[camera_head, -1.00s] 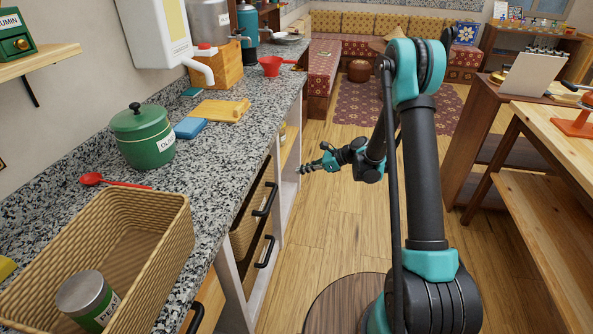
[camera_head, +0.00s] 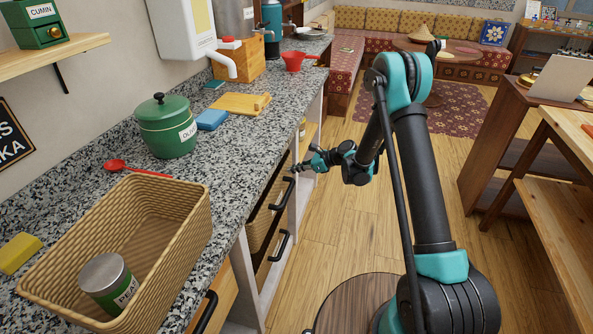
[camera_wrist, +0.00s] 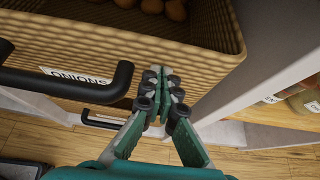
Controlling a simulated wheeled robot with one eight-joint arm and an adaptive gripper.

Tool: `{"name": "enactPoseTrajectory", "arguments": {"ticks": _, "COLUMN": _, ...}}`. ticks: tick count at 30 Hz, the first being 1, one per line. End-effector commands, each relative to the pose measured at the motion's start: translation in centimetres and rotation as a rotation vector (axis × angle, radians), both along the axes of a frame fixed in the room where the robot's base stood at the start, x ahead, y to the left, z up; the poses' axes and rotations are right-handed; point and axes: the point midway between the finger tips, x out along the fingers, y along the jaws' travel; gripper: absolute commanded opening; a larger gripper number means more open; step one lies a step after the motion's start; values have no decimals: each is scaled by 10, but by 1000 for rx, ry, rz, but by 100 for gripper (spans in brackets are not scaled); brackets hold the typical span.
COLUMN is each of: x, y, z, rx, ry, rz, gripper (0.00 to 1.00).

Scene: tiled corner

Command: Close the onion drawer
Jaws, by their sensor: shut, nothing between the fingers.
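The onion drawer is a woven basket drawer with a label reading "ONIONS" (camera_wrist: 75,77) and a black bar handle (camera_wrist: 100,90). In the wrist view its woven front (camera_wrist: 150,55) fills the top, and several brown onions (camera_wrist: 160,8) show inside, so it stands at least partly open. In the head view the drawer (camera_head: 262,212) is under the counter, with its handle (camera_head: 284,193) facing the aisle. My gripper (camera_wrist: 164,82) is shut and empty, its tips close to the drawer front beside the handle's right end. I cannot tell if they touch. My gripper also shows in the head view (camera_head: 296,168).
A lower drawer handle (camera_head: 279,246) sits below. A white cabinet post (camera_wrist: 255,75) and a shelf with jars (camera_wrist: 300,100) stand right of the drawer. The granite counter (camera_head: 235,145) holds a basket and green pot. The wooden floor (camera_head: 365,225) is clear.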

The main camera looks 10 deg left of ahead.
Motion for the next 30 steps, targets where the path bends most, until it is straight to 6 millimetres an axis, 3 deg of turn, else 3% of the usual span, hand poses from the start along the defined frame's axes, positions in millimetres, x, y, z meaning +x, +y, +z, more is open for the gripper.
{"name": "enactPoseTrajectory", "arguments": {"ticks": 6, "x": 0, "y": 3, "z": 0, "rx": 0, "ry": 0, "rz": 1, "gripper": 0}}
{"name": "enactPoseTrajectory", "arguments": {"ticks": 15, "x": 3, "y": 38, "z": 0, "rx": 1, "ry": 0, "rz": 0, "gripper": 0}}
{"name": "enactPoseTrajectory", "arguments": {"ticks": 25, "x": 3, "y": 38, "z": 1, "rx": 4, "ry": 0, "rz": 0, "gripper": 0}}
{"name": "enactPoseTrajectory", "arguments": {"ticks": 30, "x": 7, "y": 28, "z": 1, "rx": 2, "ry": 0, "rz": 0, "gripper": 0}}
